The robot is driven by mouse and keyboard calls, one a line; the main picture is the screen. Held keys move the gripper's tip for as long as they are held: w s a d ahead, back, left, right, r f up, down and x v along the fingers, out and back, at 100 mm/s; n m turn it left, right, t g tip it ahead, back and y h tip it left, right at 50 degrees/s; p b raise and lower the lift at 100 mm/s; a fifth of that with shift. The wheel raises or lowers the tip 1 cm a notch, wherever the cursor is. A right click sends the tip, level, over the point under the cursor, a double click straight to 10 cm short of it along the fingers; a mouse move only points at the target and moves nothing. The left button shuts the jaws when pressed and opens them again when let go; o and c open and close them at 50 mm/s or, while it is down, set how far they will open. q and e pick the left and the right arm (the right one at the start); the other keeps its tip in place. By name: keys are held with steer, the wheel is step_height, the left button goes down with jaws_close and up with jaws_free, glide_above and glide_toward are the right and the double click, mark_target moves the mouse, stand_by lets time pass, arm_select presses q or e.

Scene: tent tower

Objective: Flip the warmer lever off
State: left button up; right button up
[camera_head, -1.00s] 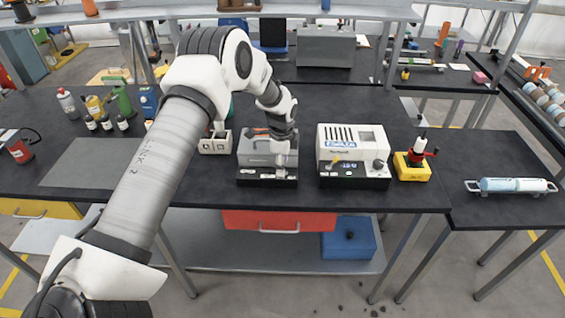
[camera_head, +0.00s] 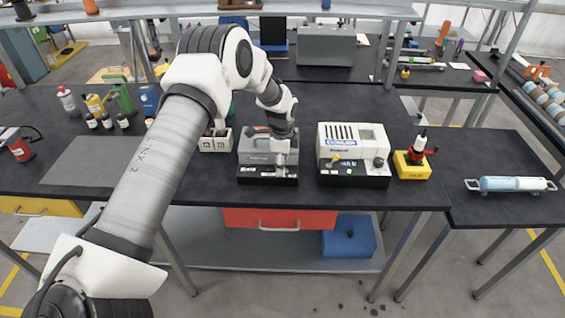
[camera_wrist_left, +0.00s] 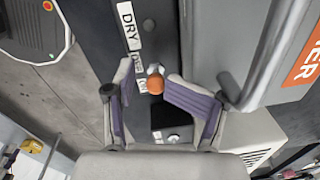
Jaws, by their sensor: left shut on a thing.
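The warmer (camera_head: 255,148) is a grey box with a dark front panel on the black bench, left of the white cooler (camera_head: 352,140). My left gripper (camera_head: 281,160) is at its front. In the left wrist view, a small lever with an orange ball knob (camera_wrist_left: 155,86) stands on the dark panel (camera_wrist_left: 105,30), beside a white "DRY" label. Part of an orange label ending in "ER" (camera_wrist_left: 305,55) shows at the right. My right gripper is not in view.
A cream block (camera_head: 216,142) stands just left of the warmer. A yellow base with a red and black fixture (camera_head: 412,167) is right of the cooler. Several bottles (camera_head: 95,106) stand at the left. The bench front edge is close below the warmer.

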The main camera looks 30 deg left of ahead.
arm_select(q)
steer(key=shift+s+d+f, duration=0.1)
steer(key=shift+s+f, duration=0.1)
steer(key=shift+s, duration=0.05)
steer(key=shift+w+r+p, duration=0.1)
steer(key=shift+r+p, duration=0.55)
steer(key=shift+r, duration=0.2)
steer(key=r+p, duration=0.2)
steer(key=r, duration=0.1)
steer(key=shift+s+d+r, duration=0.2)
steer(key=shift+r, duration=0.05)
steer(key=shift+w+r+p, duration=0.1)
steer(key=shift+r+p, duration=0.85)
steer(key=shift+r, duration=0.4)
steer(key=shift+r+p, duration=0.5)
steer(key=shift+r, duration=0.4)
